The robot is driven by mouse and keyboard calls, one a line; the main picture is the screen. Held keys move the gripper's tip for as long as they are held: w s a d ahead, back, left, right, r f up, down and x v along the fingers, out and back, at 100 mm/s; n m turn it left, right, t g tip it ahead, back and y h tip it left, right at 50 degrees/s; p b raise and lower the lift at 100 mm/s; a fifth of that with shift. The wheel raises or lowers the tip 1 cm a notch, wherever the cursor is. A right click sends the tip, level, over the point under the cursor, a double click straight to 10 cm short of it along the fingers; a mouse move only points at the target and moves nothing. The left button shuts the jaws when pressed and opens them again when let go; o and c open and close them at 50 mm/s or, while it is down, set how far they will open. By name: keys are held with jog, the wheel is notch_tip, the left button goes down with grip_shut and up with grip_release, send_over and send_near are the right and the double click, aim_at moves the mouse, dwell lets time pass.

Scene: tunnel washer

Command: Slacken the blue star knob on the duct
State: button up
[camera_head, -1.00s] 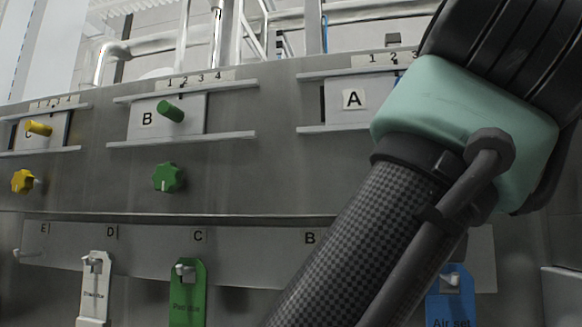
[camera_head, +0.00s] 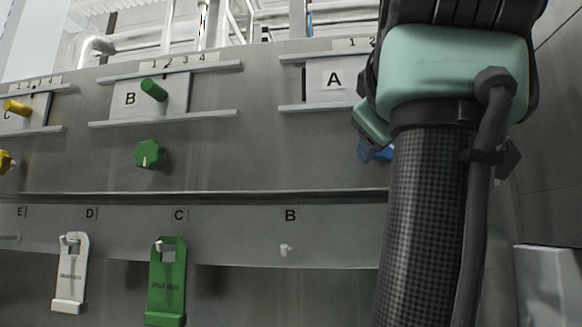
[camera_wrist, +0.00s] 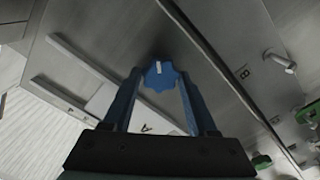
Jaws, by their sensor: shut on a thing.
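The blue star knob (camera_wrist: 160,76) shows in the wrist view on the grey duct panel, with a short white mark on its face. My gripper (camera_wrist: 159,79) has one finger on each side of the knob and is shut on it. In the head view, only part of the blue knob (camera_head: 366,152) shows beside my arm, below the slide plate marked A (camera_head: 334,80). My arm hides the rest of the knob and the fingers there.
To the left are a green star knob (camera_head: 149,153) under plate B (camera_head: 130,99) and a yellow knob (camera_head: 5,162). Below, a lettered strip (camera_head: 240,225) has hooks holding a white tag (camera_head: 71,280) and a green tag (camera_head: 166,285). Rails (camera_head: 165,118) protrude along the plates.

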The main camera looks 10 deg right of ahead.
jog(key=shift+d+f+n+p, duration=0.15)
jog(key=shift+n+p, duration=0.5)
jog(key=shift+n, duration=3.6)
jog(key=shift+a+f+n+p, duration=0.15)
jog(key=shift+n+p, duration=0.5)
jog(key=shift+n, duration=3.65)
jog(key=shift+d+f+n+p, duration=0.2)
jog(key=shift+n+p, duration=0.45)
jog(key=shift+n, duration=3.6)
jog(key=shift+a+f, duration=0.1)
jog(key=o, duration=1.4)
jog(key=shift+a, duration=0.1)
